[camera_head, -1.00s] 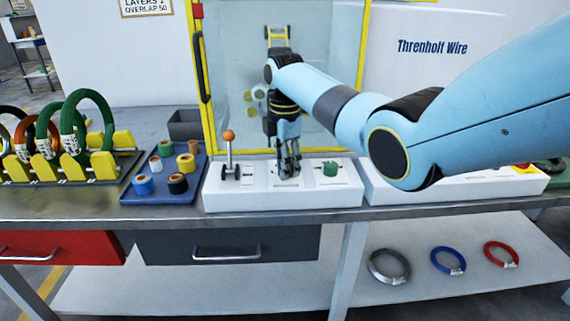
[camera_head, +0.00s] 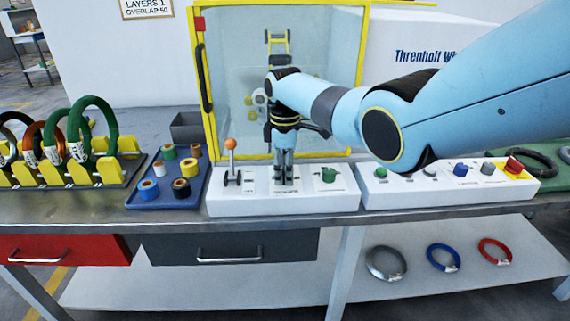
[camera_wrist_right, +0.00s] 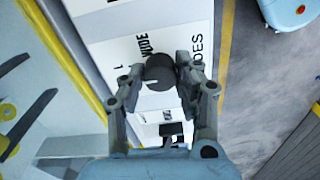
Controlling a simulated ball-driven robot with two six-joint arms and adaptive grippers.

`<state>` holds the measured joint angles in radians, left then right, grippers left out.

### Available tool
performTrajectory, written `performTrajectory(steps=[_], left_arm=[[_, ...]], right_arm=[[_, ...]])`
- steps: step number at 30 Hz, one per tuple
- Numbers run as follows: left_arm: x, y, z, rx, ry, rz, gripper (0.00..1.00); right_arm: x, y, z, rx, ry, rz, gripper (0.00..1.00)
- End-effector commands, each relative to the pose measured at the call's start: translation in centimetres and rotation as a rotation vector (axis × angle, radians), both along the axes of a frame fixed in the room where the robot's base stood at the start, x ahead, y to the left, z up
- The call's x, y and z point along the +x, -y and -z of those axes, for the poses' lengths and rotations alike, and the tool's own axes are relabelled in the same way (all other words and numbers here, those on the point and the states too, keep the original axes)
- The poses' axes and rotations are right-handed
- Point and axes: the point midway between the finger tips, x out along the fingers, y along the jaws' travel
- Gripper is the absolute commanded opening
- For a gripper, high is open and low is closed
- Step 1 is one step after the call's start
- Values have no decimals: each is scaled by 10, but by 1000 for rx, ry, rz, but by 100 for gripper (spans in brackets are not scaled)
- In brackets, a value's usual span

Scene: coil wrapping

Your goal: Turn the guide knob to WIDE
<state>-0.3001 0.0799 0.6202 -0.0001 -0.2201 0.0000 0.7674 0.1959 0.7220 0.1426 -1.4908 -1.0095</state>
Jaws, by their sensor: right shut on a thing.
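The guide knob (camera_wrist_right: 158,69) is a small dark round knob with a white mark on it, seen between my right gripper's fingertips in the right wrist view. Printed letters lie beside it, partly covered by the fingers, and I cannot tell for sure which label its mark points to. My right gripper (camera_head: 283,182) points down at the middle of the white control panel (camera_head: 235,204) and is shut on the knob. In the head view the fingers hide the knob. My left gripper is not in view.
On the same panel, a lever with an orange ball (camera_head: 230,144) stands left of my gripper and a green knob (camera_head: 328,174) sits right. A yellow-framed clear enclosure (camera_head: 210,110) rises behind. A blue tray (camera_head: 135,199) of tape rolls is at left. A second panel (camera_head: 400,196) is at right.

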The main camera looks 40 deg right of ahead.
Motion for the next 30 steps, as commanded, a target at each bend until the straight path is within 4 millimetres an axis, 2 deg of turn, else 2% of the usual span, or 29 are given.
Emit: performTrajectory(steps=[9, 30], left_arm=[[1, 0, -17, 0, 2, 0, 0], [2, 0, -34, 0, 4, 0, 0]], right_arm=[[0, 0, -2, 0, -2, 297, 0], [0, 0, -1, -1, -1, 960, 0]])
